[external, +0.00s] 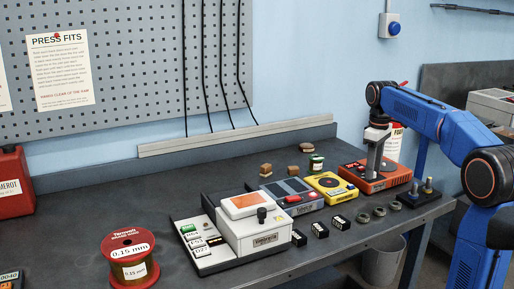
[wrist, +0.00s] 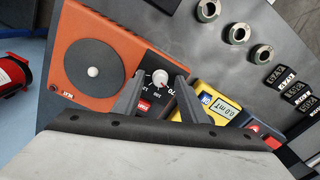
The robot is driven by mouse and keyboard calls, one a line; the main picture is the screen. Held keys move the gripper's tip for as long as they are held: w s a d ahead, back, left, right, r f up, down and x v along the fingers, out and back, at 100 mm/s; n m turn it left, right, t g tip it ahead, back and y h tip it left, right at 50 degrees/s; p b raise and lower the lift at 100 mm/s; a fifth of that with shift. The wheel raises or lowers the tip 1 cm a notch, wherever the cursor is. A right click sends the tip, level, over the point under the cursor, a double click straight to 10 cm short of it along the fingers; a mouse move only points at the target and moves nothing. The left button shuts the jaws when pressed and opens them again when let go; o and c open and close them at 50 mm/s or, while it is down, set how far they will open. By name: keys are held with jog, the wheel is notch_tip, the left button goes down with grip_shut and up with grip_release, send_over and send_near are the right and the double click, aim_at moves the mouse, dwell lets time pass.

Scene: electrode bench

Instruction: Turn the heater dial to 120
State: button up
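The heater is an orange box (wrist: 82,87) with a dark round plate and a pale round piece at its centre in the wrist view. It also stands at the right of the bench in the external view (external: 388,183). Its small pale dial (wrist: 160,77) is on a dark panel with white markings, too small to read surely. My gripper (wrist: 161,79) is open, with one finger on each side of the dial; I cannot tell whether they touch it. In the external view my gripper (external: 374,168) points down over the heater, and the dial is hidden.
A yellow meter (external: 331,187) with a display stands beside the heater. Several metal rings (wrist: 237,33) and dark labelled blocks (wrist: 284,77) lie nearby. A stand with metal posts (external: 428,190) is at the heater's right. A red spool (external: 131,262) is at the front left.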

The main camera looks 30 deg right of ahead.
grip_shut()
jog(key=shift+m, duration=0.4)
jog(key=m, duration=0.3)
jog(key=shift+m, duration=0.4)
jog(key=m, duration=0.9)
jog(key=shift+m, duration=2.1)
